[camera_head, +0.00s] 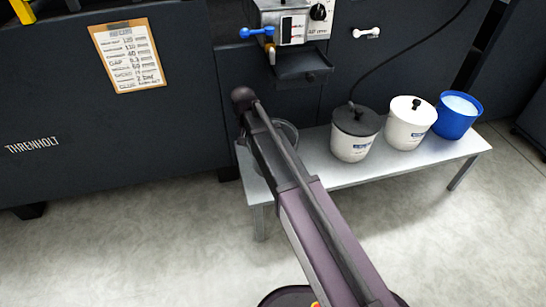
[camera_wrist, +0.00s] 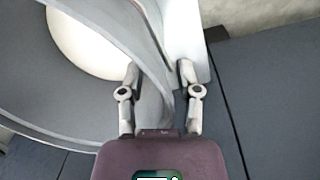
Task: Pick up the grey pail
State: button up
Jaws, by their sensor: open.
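The grey pail (camera_head: 289,130) stands at the left end of the metal bench, largely hidden behind my arm in the head view. In the wrist view the pail (camera_wrist: 60,117) is large and close, with a pale round area inside it. My gripper (camera_wrist: 158,73) is open, with one finger on each side of the pail's wall. I cannot tell whether either finger touches the wall. In the head view my gripper is hidden behind my arm.
The metal bench (camera_head: 330,172) also holds a white pail with a dark lid (camera_head: 355,140), a white lidded pail (camera_head: 408,128) and a blue pail (camera_head: 457,120). A dark machine (camera_head: 190,100) stands behind, with a small tray (camera_head: 300,66) above the bench.

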jog(key=shift+f, duration=0.15)
dwell(0.5)
grip_shut()
